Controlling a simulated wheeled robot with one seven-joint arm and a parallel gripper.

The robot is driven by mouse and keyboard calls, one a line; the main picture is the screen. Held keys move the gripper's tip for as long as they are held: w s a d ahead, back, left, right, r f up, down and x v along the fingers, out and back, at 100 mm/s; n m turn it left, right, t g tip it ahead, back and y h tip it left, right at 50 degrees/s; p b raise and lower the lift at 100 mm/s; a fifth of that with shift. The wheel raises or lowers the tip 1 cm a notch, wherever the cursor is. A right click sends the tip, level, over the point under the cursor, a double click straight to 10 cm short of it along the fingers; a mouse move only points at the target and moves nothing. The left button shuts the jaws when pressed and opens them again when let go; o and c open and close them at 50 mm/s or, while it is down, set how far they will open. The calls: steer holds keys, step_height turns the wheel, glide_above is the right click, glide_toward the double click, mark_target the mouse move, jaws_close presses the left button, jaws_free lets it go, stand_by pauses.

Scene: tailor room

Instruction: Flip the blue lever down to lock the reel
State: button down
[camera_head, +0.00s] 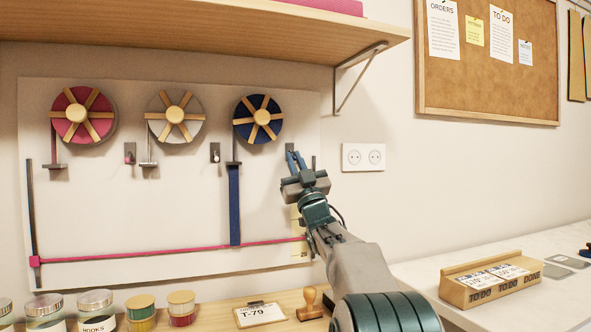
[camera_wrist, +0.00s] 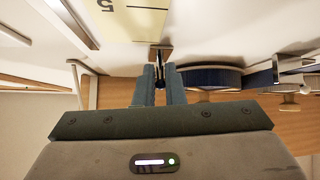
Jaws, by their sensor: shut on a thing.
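The blue reel (camera_head: 258,119) hangs on the white wall panel, with a blue ribbon (camera_head: 235,205) running straight down from it. The lever for this reel is at its lower right, where a small grey mount (camera_head: 290,147) shows just above my fingers. My gripper (camera_head: 296,160) is at that mount and shut on the lever, most of which the fingers hide in the head view. In the wrist view my gripper (camera_wrist: 161,72) has its two fingers close around a thin dark piece, the lever (camera_wrist: 159,57). The blue reel also shows there (camera_wrist: 212,77).
A pink reel (camera_head: 83,115) and a grey reel (camera_head: 175,116) hang to the left, each with a small lever. A wooden shelf (camera_head: 200,30) juts out above. Jars and a stamp (camera_head: 310,304) stand below. A socket (camera_head: 363,157) is on the right.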

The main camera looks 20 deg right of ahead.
stand_by(0.4)
steer(key=c, duration=1.6)
jaws_free()
steer(key=shift+o, duration=0.2)
steer(key=a+b+v, duration=0.1)
steer(key=v, duration=1.2)
steer(key=shift+s+d+f, duration=0.25)
steer(key=shift+d+f, duration=0.1)
steer(key=shift+d, duration=0.05)
